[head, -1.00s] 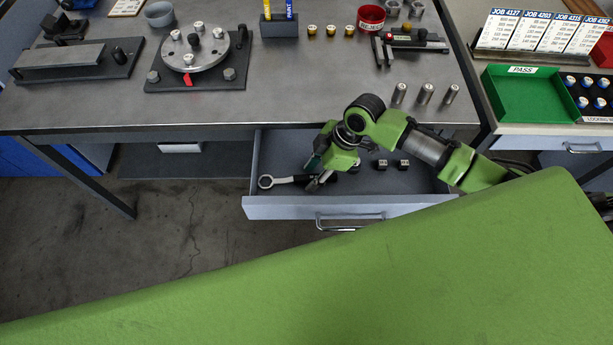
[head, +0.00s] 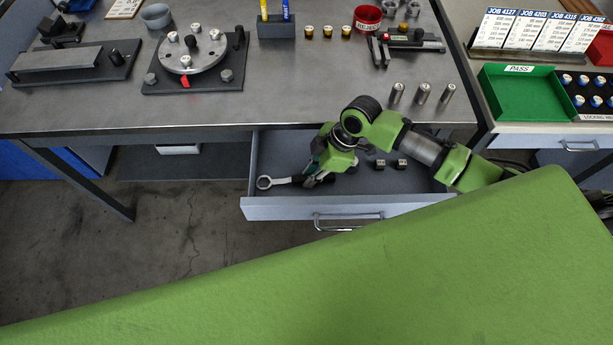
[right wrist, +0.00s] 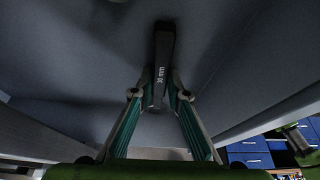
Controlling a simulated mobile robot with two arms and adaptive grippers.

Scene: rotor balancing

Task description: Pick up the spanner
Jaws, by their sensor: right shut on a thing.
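The spanner (head: 272,182) has a pale ring end pointing left and a dark handle. It is in the open drawer (head: 345,207) under the bench. My right gripper (head: 312,178) reaches down into the drawer and is shut on the spanner's handle. In the right wrist view the dark handle (right wrist: 162,70), marked "30 mm", sits between the fingertips (right wrist: 158,100). The ring end is out of that view. I cannot tell whether the spanner touches the drawer floor. My left gripper is not in view.
Small dark blocks (head: 391,164) lie in the drawer, right of my gripper. The bench top (head: 290,90) above holds a rotor disc (head: 190,52) on a stand, several metal cylinders (head: 422,94) and a red reject bowl (head: 367,18). A green PASS tray (head: 518,92) is at right.

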